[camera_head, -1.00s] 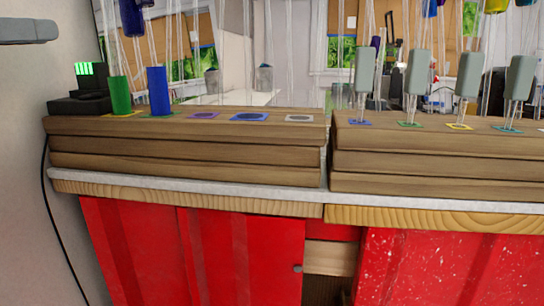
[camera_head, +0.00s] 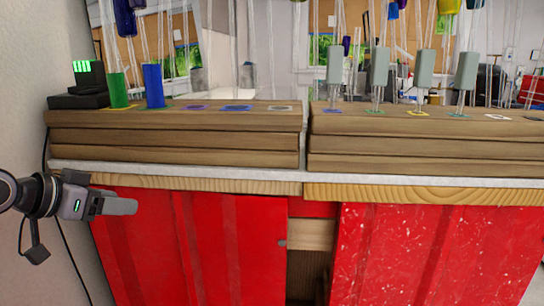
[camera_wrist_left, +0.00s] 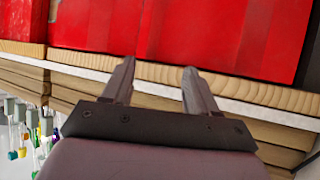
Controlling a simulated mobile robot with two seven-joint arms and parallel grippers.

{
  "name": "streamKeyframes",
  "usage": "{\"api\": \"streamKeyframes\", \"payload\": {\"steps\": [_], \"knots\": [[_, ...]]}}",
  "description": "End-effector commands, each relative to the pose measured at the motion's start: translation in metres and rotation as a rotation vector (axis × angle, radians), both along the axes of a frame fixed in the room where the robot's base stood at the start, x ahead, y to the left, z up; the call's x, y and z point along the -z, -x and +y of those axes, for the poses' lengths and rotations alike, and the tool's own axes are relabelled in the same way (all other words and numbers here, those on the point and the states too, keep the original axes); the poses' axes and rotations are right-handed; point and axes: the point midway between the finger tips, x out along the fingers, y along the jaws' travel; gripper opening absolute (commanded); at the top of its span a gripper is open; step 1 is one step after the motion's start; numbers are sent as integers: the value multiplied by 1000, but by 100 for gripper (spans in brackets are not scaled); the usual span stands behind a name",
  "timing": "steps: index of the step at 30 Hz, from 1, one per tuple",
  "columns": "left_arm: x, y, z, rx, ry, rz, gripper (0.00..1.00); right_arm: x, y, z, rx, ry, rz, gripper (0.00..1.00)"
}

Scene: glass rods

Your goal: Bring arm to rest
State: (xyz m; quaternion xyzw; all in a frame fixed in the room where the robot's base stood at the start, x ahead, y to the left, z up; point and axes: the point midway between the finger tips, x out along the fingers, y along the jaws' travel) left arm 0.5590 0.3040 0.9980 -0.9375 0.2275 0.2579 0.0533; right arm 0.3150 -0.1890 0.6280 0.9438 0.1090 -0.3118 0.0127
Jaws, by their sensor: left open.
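My left gripper (camera_head: 118,206) is at the left of the head view, in front of the red cabinet and below the wooden counter edge. It points to the right. In the left wrist view its two fingers (camera_wrist_left: 158,80) are apart with nothing between them. Behind them in that view are the red cabinet front (camera_wrist_left: 215,30) and the counter edge. My right gripper is not in view.
A green cylinder (camera_head: 118,90) and a blue cylinder (camera_head: 153,86) stand on the left stacked boards (camera_head: 175,140). Several grey blocks on glass rods (camera_head: 379,68) stand above the right boards (camera_head: 420,155). The red cabinet (camera_head: 225,240) fills the area below.

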Motion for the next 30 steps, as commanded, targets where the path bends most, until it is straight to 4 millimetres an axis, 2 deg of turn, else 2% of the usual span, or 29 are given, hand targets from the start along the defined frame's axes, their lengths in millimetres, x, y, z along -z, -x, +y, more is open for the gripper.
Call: {"api": "streamKeyframes", "payload": {"steps": [1, 6, 11, 15, 21, 24, 30], "knots": [[32, 7, -9, -4, -19, 47, 58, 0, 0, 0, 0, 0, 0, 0], [118, 40, -31, -33, -84, 174, 58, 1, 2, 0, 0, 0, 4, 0], [185, 85, -48, -64, -133, 284, 58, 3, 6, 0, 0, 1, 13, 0], [232, 132, -60, -97, -169, 374, 58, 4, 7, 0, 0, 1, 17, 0], [279, 206, -71, -158, -211, 498, 58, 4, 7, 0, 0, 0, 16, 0], [293, 242, -74, -196, -229, 555, 58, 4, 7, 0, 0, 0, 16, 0], [306, 305, -74, -271, -262, 655, 58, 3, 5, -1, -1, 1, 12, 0]]}}
